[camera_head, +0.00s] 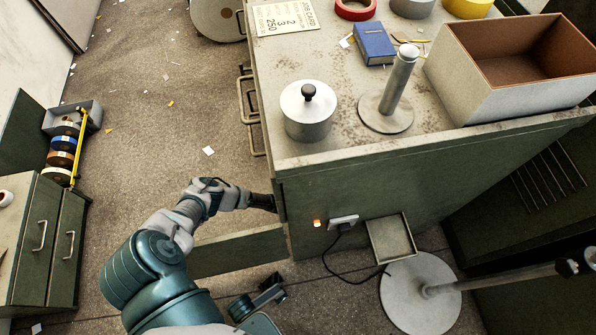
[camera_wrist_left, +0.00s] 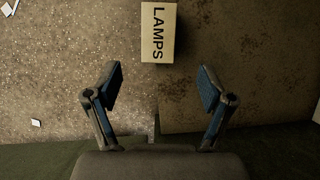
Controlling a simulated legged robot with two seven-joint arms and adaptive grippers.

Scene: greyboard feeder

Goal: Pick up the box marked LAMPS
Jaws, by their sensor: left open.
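The box marked LAMPS (camera_wrist_left: 158,32) shows in the left wrist view at the top centre, pale, with dark lettering running along it. It lies on a brown speckled surface, beyond the fingertips. My left gripper (camera_wrist_left: 159,70) is open, with one finger to each side of the box's line and nothing between them. In the head view my left arm reaches to the left side of the grey cabinet (camera_head: 380,165), and its fingers are hidden there. I cannot make out the LAMPS box in the head view.
On the cabinet top stand a lidded metal pot (camera_head: 308,112), a post on a round base (camera_head: 386,112), a blue box (camera_head: 374,43) and a large open carton (camera_head: 510,60). A low panel (camera_head: 237,252) juts out from the cabinet below my arm. Open floor lies left.

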